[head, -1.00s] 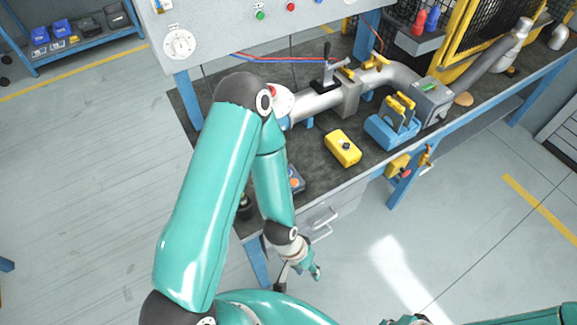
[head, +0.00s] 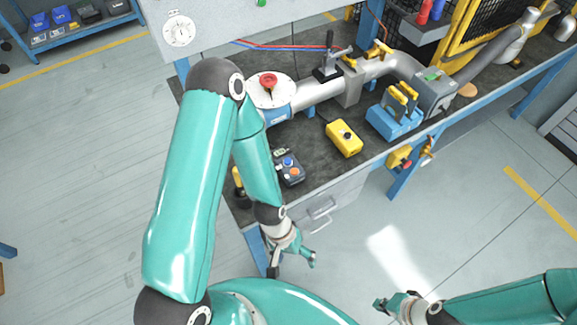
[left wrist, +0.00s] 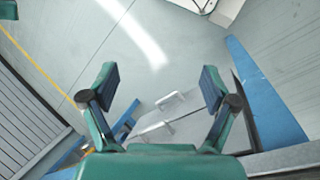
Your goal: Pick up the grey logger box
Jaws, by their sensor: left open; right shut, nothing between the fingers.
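A small dark grey box (head: 290,172) with a blue button, an orange button and a small display, which looks like the logger box, lies on the bench near its front left edge. My left forearm passes just left of it in the head view. My left gripper (head: 293,263) is open and empty, in front of the bench and apart from the box. In the left wrist view its spread fingers (left wrist: 158,88) have only the drawer front and floor beyond them; the box does not show there. My right gripper (head: 381,304) is shut and empty, over the floor at the lower right.
The dark bench top (head: 325,180) is clear just right of the grey box. A yellow box (head: 344,139), a blue case (head: 394,121) and a pipe (head: 318,92) with a red-knobbed flange (head: 268,88) stand farther along. A drawer handle (head: 320,216) juts from the bench front.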

